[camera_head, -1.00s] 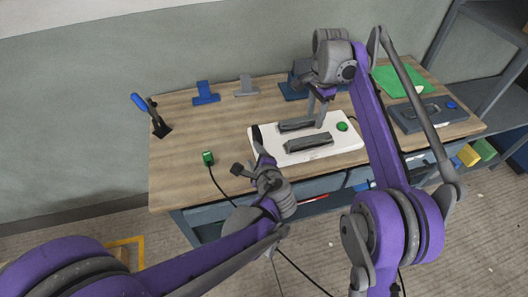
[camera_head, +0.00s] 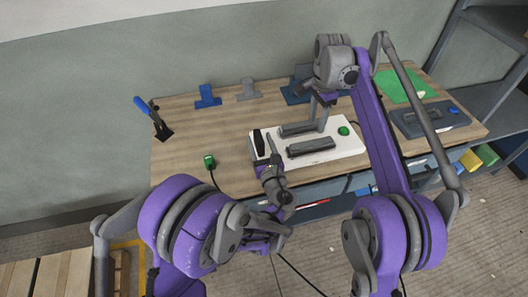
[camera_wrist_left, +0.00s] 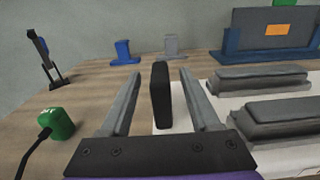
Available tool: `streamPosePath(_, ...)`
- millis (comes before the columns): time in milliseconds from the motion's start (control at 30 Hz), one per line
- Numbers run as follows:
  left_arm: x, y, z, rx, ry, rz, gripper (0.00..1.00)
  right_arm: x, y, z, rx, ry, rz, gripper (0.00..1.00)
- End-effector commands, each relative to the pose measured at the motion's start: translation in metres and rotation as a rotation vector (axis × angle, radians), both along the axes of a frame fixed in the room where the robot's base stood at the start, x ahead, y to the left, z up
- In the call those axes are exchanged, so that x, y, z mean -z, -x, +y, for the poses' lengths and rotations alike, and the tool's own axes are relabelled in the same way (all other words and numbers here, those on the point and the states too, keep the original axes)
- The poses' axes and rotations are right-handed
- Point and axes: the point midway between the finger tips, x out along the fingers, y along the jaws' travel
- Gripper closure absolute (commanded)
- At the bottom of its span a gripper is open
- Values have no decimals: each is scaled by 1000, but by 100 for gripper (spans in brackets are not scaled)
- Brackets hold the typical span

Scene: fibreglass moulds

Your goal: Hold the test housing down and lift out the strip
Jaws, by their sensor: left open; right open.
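A white board (camera_head: 355,146) lies on the bench with two long grey stepped blocks, a back one (camera_head: 298,129) and a front one (camera_head: 310,147). I cannot tell for sure which part is the test housing or the strip. A black upright block (camera_head: 258,141) stands at the board's left end; it also shows in the left wrist view (camera_wrist_left: 160,93). My left gripper (camera_head: 263,150) is open, its fingers either side of the black block in the left wrist view, apart from it. My right gripper (camera_head: 319,112) is open, pointing down over the back grey block, whose right end it partly hides.
A green button (camera_head: 343,131) sits on the board's right side. A green box with a cable (camera_head: 209,161) is left of it. A blue-handled tool (camera_head: 151,115), blue stand (camera_head: 207,96) and grey stand (camera_head: 248,90) are behind. A dark tray (camera_head: 425,121) lies right.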

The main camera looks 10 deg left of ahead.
Motion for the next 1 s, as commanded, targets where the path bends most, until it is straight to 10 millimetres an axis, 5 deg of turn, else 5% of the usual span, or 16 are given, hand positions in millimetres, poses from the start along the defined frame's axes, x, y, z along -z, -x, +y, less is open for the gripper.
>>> streamPosePath(300, 0, -38, 17, 0, 2, 0, 38, 0, 0, 0, 0, 0, 0, 50)
streamPosePath(667, 0, -43, 19, 1, 3, 0, 38, 0, 0, 0, 0, 0, 0, 50)
streamPosePath(1000, 0, -43, 19, 1, 3, 0, 95, 0, 0, 0, 0, 0, 0, 50)
